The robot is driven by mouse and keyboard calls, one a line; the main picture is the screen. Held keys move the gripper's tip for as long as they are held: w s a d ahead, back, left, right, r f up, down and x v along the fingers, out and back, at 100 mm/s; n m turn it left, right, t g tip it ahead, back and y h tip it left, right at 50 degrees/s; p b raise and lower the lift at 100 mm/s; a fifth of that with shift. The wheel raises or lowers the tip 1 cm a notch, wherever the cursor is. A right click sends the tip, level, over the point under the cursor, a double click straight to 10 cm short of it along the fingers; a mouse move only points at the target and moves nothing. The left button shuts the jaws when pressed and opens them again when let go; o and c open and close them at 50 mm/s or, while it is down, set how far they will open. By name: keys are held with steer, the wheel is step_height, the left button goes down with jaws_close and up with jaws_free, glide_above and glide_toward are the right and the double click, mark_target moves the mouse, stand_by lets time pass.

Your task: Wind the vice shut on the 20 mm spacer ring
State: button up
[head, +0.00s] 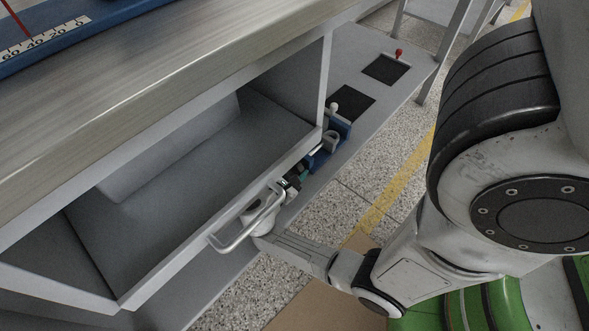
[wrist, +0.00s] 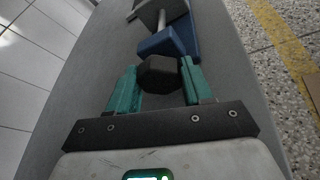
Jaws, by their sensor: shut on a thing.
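The blue vice (head: 341,129) stands on the grey ledge beyond my gripper, and its blue body (wrist: 186,33) also shows at the top of the wrist view. A dark hexagonal knob (wrist: 160,75) is on its near end, between my teal fingertips. My gripper (wrist: 155,85) is shut on this knob, one finger on each side. In the head view my gripper (head: 298,180) is small and partly hidden by the drawer handle. A grey rounded part (head: 330,141) shows at the vice; I cannot tell if it is the spacer ring. The jaw gap is not clear.
An open grey drawer (head: 200,150) with a bar handle (head: 245,228) lies close beside my gripper. Two dark square patches (head: 350,103) and a red-topped peg (head: 399,54) are farther along the ledge. Speckled floor lies to the right.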

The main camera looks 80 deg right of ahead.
stand_by(0.3)
steer(key=o, duration=1)
steer(key=p+v, duration=0.4)
steer(key=v, duration=0.6)
steer(key=shift+w+a+r, duration=0.1)
steer(key=shift+a, duration=0.35)
